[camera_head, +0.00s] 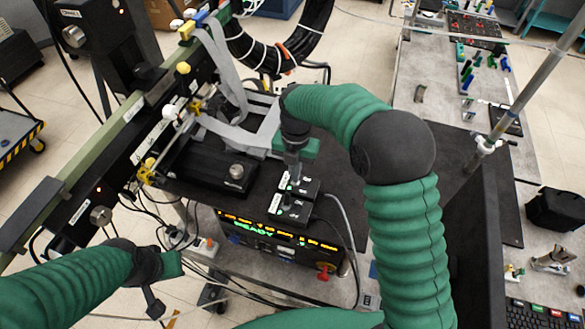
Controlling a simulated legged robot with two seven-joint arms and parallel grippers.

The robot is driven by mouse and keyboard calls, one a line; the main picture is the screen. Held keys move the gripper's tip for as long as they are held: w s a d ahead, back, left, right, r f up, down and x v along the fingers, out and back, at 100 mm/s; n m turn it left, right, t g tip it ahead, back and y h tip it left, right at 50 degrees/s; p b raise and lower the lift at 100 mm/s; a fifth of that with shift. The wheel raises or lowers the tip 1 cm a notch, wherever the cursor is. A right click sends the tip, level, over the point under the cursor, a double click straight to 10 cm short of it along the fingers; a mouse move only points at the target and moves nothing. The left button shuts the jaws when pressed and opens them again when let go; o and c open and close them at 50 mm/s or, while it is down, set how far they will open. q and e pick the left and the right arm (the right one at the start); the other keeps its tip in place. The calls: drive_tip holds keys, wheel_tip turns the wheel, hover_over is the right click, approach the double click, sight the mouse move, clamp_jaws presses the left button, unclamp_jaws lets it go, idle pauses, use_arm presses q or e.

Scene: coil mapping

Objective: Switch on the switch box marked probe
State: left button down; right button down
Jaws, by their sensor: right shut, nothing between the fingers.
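Two small black switch boxes with white labels stand side by side on the dark tabletop: a rear box (305,186) and a front box (288,210). The label text is too small to read, so I cannot tell which is marked probe. My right gripper (295,176) points down from above, shut and empty, with its tips at the rear box. I cannot tell whether they touch it; the gripper hides part of the box. My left gripper (154,303) hangs low at the left, away from the boxes; its fingers are too unclear to judge.
A control unit (275,238) with a lit display reading READY sits below the boxes, with a red knob (323,272). A long rail fixture (110,130) with grey ribbon cables (225,80) stands at left. Cables run around the front box. A dark panel (478,245) rises at right.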

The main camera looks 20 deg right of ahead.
drive_tip(key=shift+s+a+r, duration=0.1)
drive_tip(key=shift+s+r, duration=0.2)
drive_tip(key=shift+s, duration=0.2)
drive_tip(key=shift+s+a+r+p, duration=0.1)
drive_tip(key=shift+s+r+p, duration=0.1)
drive_tip(key=shift+r+p, duration=0.15)
drive_tip(key=shift+r, duration=0.25)
drive_tip(key=shift+w+a+r+p, duration=0.1)
drive_tip(key=shift+p, duration=0.25)
drive_tip(key=shift+w, duration=0.25)
use_arm(q)
drive_tip(key=shift+s+a+r, duration=0.15)
drive_tip(key=shift+s+r, duration=0.2)
drive_tip(key=shift+r, duration=0.4)
use_arm(e)
drive_tip(key=shift+d, duration=0.2)
